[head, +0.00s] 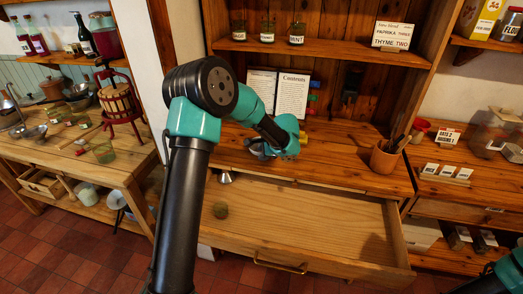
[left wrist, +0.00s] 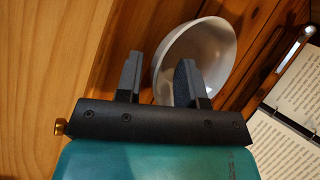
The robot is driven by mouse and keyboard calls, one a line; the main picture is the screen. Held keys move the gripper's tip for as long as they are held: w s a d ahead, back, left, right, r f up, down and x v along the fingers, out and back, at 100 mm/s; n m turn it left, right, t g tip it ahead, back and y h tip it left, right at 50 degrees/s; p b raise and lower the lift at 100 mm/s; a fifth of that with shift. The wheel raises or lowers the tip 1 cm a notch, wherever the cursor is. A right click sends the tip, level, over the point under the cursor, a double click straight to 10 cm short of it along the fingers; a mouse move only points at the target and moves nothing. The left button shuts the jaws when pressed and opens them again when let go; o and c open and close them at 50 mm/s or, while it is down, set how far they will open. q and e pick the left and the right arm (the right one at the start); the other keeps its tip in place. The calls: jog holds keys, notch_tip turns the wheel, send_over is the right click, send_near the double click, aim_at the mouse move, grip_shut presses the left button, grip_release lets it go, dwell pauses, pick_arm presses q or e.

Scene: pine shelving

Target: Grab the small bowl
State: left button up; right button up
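The small bowl (left wrist: 208,45) is pale grey and smooth; the left wrist view shows it tipped toward the camera on the wooden surface. My left gripper (left wrist: 159,66) is open, with its fingers apart on either side of the bowl's near rim. One finger overlaps the bowl's inside and the other is outside it; I cannot tell whether either touches. In the head view, the bowl (head: 257,149) is mostly hidden behind my left gripper (head: 270,152), above the shelf counter. My right gripper is out of view; only a teal part of that arm shows at the lower right.
An open drawer (head: 300,222) juts out below the counter, holding a small metal funnel (head: 225,177) and a round greenish item (head: 220,210). An open book (head: 292,94) stands behind the bowl. A utensil pot (head: 383,158) stands to the right, with bare counter between.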

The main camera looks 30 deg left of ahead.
pick_arm(q)
jog(key=shift+c, duration=0.2)
grip_shut()
jog(key=shift+r, duration=0.1)
jog(key=shift+r, duration=0.45)
notch_tip(320, 180, up, 3)
jog(key=shift+s+f, duration=0.1)
jog(key=shift+f, duration=0.1)
jog(key=s+d+r, duration=0.1)
jog(key=s+d, duration=0.7)
jog(key=s, duration=0.5)
jog(key=shift+s+d+r, duration=0.15)
jog(key=shift+s, duration=0.15)
